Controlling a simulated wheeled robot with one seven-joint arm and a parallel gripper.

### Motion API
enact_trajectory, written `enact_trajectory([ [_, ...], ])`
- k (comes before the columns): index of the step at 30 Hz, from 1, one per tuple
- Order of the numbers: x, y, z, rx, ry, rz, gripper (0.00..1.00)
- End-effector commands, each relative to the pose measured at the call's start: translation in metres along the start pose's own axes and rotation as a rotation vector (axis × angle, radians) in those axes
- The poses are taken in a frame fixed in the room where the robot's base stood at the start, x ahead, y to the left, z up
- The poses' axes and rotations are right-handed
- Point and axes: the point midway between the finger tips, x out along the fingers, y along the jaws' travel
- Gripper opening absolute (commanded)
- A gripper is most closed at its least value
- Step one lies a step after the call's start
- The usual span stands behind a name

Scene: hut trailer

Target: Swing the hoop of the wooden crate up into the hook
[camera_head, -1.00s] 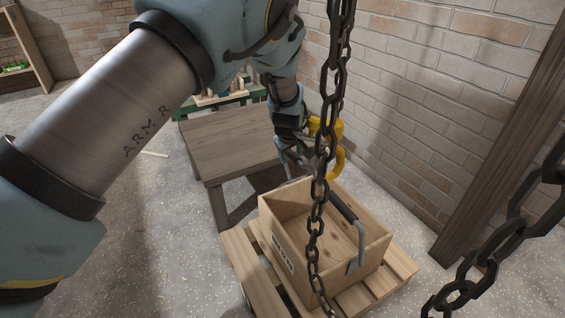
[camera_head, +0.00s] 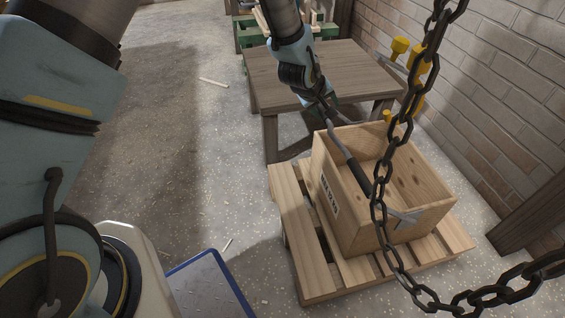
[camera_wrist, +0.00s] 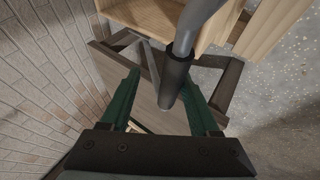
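The open wooden crate (camera_head: 335,205) sits upright on a slatted pallet. Its hoop, a grey metal bar (camera_head: 342,144) with a dark grip (camera_head: 358,177), lies slanting across the crate top. My gripper (camera_head: 326,112) is above the crate's back left corner, close to the hoop's bar. In the wrist view my green fingers (camera_wrist: 163,82) stand apart, with the dark grip (camera_wrist: 172,82) appearing between them.
The pallet (camera_head: 312,262) lies on the floor. A wooden table (camera_head: 330,70) stands behind the crate. Dark chains (camera_head: 378,195) hang in front of the crate and swing to the lower right. A brick wall (camera_head: 500,90) bounds the right.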

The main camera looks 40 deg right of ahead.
Motion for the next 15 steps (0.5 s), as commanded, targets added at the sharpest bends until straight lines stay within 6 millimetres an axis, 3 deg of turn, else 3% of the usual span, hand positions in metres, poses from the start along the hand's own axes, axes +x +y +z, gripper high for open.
enact_trajectory([
  [3, 0.008, -0.019, 0.003, -0.029, 0.002, 0.058, 0.61],
  [15, 0.025, -0.062, 0.011, -0.114, 0.004, 0.267, 0.61],
])
